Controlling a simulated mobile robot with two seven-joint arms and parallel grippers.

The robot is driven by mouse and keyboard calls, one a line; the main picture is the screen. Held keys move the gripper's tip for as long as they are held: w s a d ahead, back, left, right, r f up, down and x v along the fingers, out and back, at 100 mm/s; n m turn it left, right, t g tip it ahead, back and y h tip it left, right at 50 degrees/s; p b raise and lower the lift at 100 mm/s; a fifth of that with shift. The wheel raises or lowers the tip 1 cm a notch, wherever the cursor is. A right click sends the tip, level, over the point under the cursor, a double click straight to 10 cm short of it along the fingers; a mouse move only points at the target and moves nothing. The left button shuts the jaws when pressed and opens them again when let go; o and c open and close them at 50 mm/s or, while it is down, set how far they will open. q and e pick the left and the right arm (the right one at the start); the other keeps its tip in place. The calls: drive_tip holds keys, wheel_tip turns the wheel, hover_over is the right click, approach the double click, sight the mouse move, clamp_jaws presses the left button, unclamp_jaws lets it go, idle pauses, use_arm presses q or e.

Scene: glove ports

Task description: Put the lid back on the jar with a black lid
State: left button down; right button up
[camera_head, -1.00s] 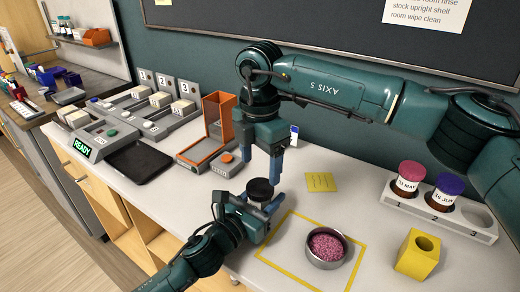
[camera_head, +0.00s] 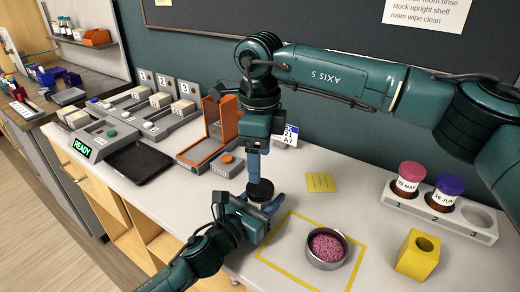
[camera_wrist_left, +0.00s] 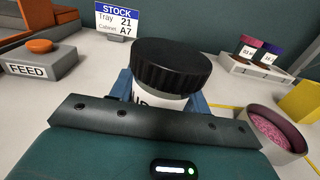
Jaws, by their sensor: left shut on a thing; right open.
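The jar (camera_wrist_left: 158,101) has a white label, mostly hidden by my left gripper. Its black lid (camera_wrist_left: 171,66) sits on top of the jar mouth; I cannot tell if it is screwed tight. The black lid also shows in the head view (camera_head: 260,190). My left gripper (camera_head: 262,207) is shut around the jar below the lid, near the counter. My right gripper (camera_head: 255,170) points down just above the lid, open, its fingers lined up one behind the other in the head view. It does not show in the left wrist view.
A bowl of pink grains (camera_head: 326,248) stands in a yellow outline to the right. Jars with red (camera_head: 411,170) and purple lids (camera_head: 449,185) stand in a white rack, with a yellow block (camera_head: 417,254) in front. An orange-framed feeder (camera_head: 207,148) stands behind left.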

sight(260, 187)
drive_tip(key=n, duration=0.4)
drive_tip(key=shift+r+n, duration=0.15)
drive_tip(key=shift+n, duration=0.15)
drive_tip(key=n, duration=0.4)
drive_tip(key=shift+r, duration=0.15)
drive_tip(key=n, duration=0.4)
drive_tip(key=shift+r+n, duration=0.1)
drive_tip(key=shift+n, duration=0.2)
drive_tip(key=n, duration=0.5)
drive_tip(key=shift+r, duration=0.15)
drive_tip(key=shift+f, duration=4.05)
drive_tip(key=shift+c, duration=0.5)
